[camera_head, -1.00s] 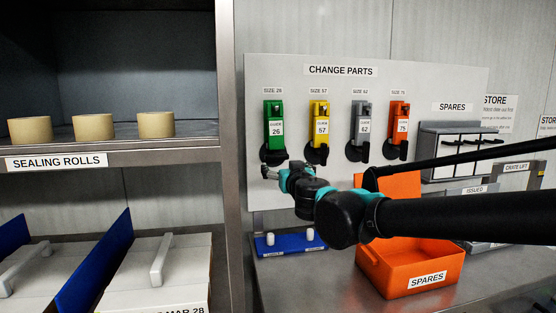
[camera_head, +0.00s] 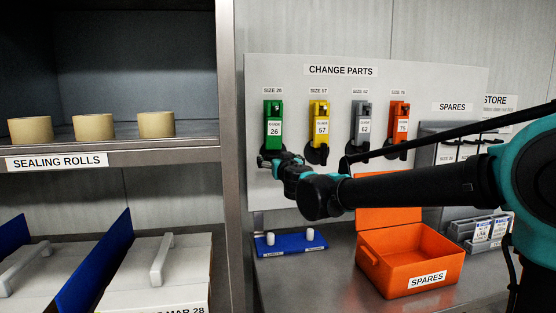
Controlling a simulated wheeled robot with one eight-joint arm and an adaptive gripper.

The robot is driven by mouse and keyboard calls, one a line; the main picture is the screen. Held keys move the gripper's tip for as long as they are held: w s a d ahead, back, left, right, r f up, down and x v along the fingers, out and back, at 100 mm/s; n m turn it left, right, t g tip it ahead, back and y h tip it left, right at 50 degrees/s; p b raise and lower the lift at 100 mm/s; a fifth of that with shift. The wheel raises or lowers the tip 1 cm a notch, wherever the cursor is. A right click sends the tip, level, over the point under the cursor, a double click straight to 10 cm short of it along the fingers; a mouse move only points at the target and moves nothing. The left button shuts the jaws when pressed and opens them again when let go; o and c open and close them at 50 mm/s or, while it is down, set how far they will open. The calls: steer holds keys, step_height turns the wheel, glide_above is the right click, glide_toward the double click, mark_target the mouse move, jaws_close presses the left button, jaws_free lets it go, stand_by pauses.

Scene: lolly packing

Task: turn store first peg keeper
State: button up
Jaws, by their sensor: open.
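The change parts board (camera_head: 340,71) carries a row of hanging guides. The green guide 26 (camera_head: 274,108) is at the left, then the yellow guide 57 (camera_head: 319,108), the grey guide 62 (camera_head: 364,110) and the orange guide 75 (camera_head: 399,110). Black round keepers show at the bottom of the yellow guide (camera_head: 317,155) and the orange guide. My gripper (camera_head: 263,161) is at the lower end of the green guide and hides most of the keeper there. It is open; whether it touches that keeper I cannot tell. My arm partly covers the grey guide's keeper.
An orange spares box (camera_head: 415,258) stands on the bench below my arm. A blue tray with two white pegs (camera_head: 291,244) lies left of it. A shelf post (camera_head: 229,180) stands close left of the board. A grey holder with cards (camera_head: 480,232) is at the right.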

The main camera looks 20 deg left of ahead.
steer(key=shift+c, duration=0.5)
steer(key=c, duration=1.1)
steer(key=shift+o, duration=0.2)
steer(key=shift+n, duration=0.4)
steer(key=n, duration=1.7)
steer(key=shift+n, duration=0.3)
